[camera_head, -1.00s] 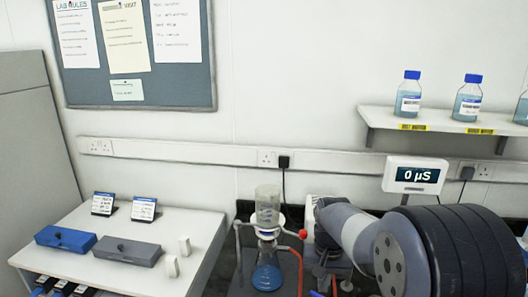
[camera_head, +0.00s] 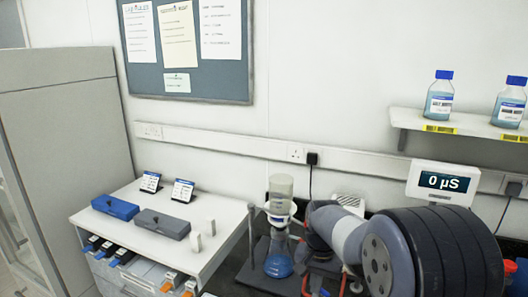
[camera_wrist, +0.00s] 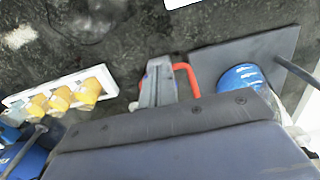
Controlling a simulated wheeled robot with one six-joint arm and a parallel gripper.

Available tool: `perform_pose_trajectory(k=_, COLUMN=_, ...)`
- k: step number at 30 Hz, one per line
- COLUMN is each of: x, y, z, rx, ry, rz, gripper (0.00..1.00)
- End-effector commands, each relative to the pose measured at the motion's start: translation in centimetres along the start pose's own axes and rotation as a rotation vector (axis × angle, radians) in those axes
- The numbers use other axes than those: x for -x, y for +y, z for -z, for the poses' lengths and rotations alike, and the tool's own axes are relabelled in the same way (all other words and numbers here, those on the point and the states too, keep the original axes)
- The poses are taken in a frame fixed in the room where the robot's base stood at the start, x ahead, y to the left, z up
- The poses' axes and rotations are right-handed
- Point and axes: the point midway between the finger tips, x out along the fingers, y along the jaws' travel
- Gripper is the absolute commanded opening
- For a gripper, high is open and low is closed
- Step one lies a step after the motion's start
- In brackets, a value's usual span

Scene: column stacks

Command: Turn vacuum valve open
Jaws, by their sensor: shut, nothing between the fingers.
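A filter flask with blue liquid (camera_head: 278,262) stands on a dark base, with a clear funnel (camera_head: 281,190) clamped on top beside a rod. The blue flask also shows in the wrist view (camera_wrist: 240,78). A red bent piece (camera_wrist: 187,76) lies left of the flask there; I cannot tell whether it is the vacuum valve handle or a hose. My gripper (camera_wrist: 158,82) shows as narrow grey fingers, shut and empty, just left of this red piece. Contact between them is unclear. In the head view my arm hides the area right of the flask.
A white rack with three yellow-topped pieces (camera_wrist: 62,98) lies left in the wrist view. A white side bench (camera_head: 165,262) carries a blue box (camera_head: 115,207) and a grey box (camera_head: 160,224). A meter reading 0 µS (camera_head: 442,183) stands behind my arm. A bottle shelf (camera_head: 460,122) is above.

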Motion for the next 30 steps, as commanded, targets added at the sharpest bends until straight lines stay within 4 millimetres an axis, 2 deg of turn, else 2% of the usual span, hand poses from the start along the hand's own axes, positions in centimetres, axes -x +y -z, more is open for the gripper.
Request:
perform_pose_trajectory(k=1, x=-1.3, y=0.0, z=0.0, rx=0.0, ry=-0.001, rz=0.0, gripper=0.0)
perform_pose_trajectory(k=9, x=-3.8, y=0.0, z=0.0, rx=0.001, ry=-0.001, rz=0.0, gripper=0.0)
perform_pose_trajectory(k=30, x=-3.9, y=0.1, z=0.3, rx=0.001, ry=0.0, rz=0.0, gripper=0.0)
